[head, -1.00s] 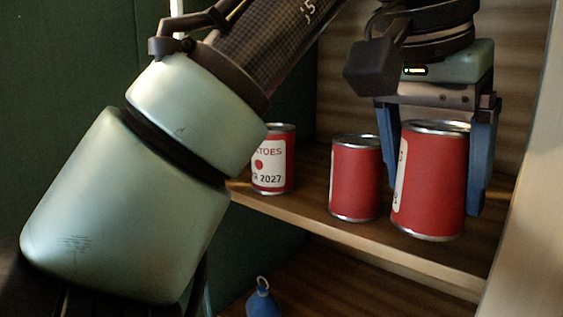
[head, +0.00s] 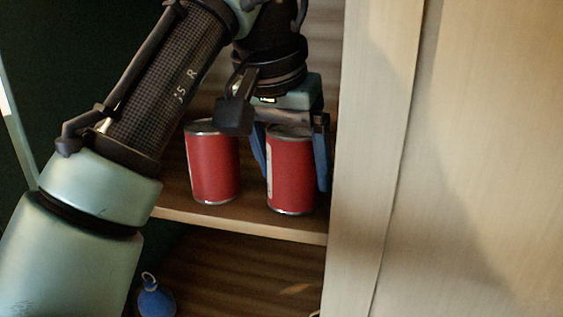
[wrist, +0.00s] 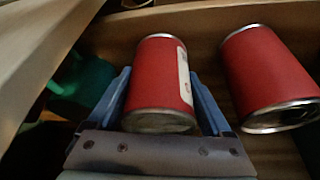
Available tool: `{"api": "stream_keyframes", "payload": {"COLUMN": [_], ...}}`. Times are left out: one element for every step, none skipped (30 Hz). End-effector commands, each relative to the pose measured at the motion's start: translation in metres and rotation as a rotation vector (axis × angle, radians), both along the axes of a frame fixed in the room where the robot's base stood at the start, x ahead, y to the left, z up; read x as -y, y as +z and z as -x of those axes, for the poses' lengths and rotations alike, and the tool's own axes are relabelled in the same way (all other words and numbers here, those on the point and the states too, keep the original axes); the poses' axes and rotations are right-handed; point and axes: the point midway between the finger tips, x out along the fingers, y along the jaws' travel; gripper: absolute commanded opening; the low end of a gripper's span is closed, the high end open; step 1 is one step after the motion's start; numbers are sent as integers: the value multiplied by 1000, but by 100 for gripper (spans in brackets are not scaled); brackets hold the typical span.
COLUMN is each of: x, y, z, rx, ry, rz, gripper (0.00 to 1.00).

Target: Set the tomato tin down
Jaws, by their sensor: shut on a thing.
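My gripper (head: 293,180) points down with its blue fingers on either side of a red tin (head: 290,172), shut on it. The tin is upright, with a strip of pale label at its left edge in the head view. Its base is at or just above the wooden shelf (head: 235,224); I cannot tell whether it touches. In the wrist view the same tin (wrist: 158,85) sits between the fingers of my gripper (wrist: 160,78). A second red tin (head: 213,165) stands upright to its left on the shelf, apart from it; it also shows in the wrist view (wrist: 266,72).
A pale upright panel (head: 370,160) stands close to the right of my gripper. A blue object with a ring (head: 155,301) is on the lower level. In the wrist view a green shape (wrist: 85,82) lies beyond the left finger, unclear. My arm covers the shelf's left part.

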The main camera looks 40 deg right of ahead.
Motion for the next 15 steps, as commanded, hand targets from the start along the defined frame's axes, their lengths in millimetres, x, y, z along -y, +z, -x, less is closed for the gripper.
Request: {"api": "stream_keyframes", "payload": {"x": [0,0,0,0,0,0,0,0,0,0,0,0,0,0,0], "y": [1,0,-1,-2,-3,-3,-2,-2,-2,-2,-2,-2,-2,-2,-1], "z": [0,0,0,0,0,0,0,0,0,0,0,0,0,0,0], "rx": [1,1,1,1,-1,0,0,0,0,0,0,0,0,0,0], "ry": [-1,-1,-1,-1,0,0,0,0,0,0,0,0,0,0,0], "rz": [2,2,2,2,0,0,0,0,0,0,0,0,0,0,0], "gripper": [0,0,0,0,85,93,98,100,100,100,100,100,100,100,100]}}
